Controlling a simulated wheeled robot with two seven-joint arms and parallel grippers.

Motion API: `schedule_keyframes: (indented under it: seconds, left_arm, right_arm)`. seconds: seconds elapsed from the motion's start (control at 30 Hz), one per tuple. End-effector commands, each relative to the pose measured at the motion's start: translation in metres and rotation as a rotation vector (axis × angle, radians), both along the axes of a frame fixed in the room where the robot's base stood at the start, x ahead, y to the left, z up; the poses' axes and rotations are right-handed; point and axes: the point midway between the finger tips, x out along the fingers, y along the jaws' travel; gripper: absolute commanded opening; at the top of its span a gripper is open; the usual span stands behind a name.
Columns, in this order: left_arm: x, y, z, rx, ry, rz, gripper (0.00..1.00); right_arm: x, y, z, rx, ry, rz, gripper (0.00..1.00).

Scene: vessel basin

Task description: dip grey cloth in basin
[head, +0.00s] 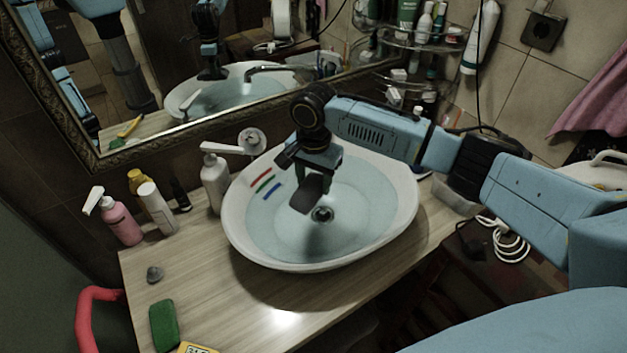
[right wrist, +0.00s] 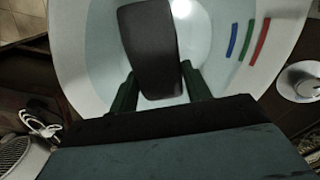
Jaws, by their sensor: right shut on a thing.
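The white basin (head: 245,243) stands on the wooden counter and holds clear, bluish water with a drain at the bottom. My right gripper (head: 312,188) is over the middle of the basin, pointing down, and is shut on the dark grey cloth (head: 306,197). In the right wrist view the cloth (right wrist: 149,45) sits between the two fingers (right wrist: 158,88) as a flat, dark piece, with the basin (right wrist: 85,85) behind it. I cannot tell whether the cloth touches the water. My left gripper is not in view.
Soap bottles (head: 120,222) stand left of the basin, with a white pump bottle (head: 214,180) close to its rim. A green sponge (head: 164,325) and a small grey stone (head: 154,273) lie on the counter (head: 215,290). A mirror hangs behind; the front counter is mostly clear.

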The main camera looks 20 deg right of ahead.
Motion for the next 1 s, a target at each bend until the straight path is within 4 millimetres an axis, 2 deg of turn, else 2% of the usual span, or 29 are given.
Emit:
schedule_keyframes:
  seconds: [0.03, 0.43, 0.57, 1.0]
  left_arm:
    - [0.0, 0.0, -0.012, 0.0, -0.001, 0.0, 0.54]
    - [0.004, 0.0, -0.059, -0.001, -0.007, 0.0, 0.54]
    - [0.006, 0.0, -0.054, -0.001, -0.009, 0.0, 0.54]
    - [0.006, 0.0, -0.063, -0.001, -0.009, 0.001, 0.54]
  right_arm:
    - [0.0, 0.0, -0.01, -0.001, -0.001, 0.0, 0.3]
    - [0.0, 0.0, -0.043, -0.001, -0.001, 0.0, 0.3]
    - [0.0, 0.0, -0.055, 0.0, 0.001, 0.0, 0.3]
    - [0.0, 0.001, -0.106, 0.001, 0.002, 0.0, 0.3]
